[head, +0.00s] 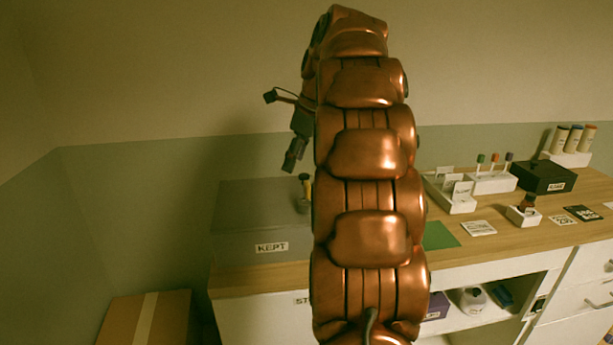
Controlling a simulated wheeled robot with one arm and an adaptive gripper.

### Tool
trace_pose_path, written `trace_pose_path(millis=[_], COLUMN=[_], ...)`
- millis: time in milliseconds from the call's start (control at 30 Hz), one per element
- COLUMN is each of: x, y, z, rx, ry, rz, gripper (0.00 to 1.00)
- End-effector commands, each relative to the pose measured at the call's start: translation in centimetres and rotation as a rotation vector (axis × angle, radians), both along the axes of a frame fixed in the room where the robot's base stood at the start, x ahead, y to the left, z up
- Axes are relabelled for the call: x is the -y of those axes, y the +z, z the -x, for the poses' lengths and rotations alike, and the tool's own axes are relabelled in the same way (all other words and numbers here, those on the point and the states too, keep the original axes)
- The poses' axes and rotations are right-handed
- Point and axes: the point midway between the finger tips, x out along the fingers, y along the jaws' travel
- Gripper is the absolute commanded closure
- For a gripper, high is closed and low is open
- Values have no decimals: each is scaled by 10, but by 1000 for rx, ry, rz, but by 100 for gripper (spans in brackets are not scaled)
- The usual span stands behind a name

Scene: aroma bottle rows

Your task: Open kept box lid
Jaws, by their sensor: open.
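The kept box (235,222) is a grey box at the left end of the wooden counter, with a white "KEPT" label (272,247) on its front. Its top looks flat and closed, though my arm hides its right side. A small upright piece with a dark cap (304,182) shows at the box's top, beside my arm; I cannot tell whether it is a handle or a bottle. My gripper (280,131) is dark, open and empty, in the air above the box and apart from it.
On the counter (500,250) at right are a white card holder (455,200), a rack of vials (492,181), a black box (543,177) and several cards. A cardboard box (150,318) stands at lower left. My arm blocks the middle of the view.

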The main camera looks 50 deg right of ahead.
Motion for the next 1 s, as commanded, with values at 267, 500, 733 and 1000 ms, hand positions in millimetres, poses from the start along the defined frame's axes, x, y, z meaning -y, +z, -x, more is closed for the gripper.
trace_pose_path(millis=[267,500,733,1000], x=[59,64,63,61], y=[6,5,-12,-43], z=[7,7,1,-11], rx=[29,33,29,29], ry=[-282,-317,-316,-317], rz=[-65,-75,-77,-76], gripper=[44,44,44,44])
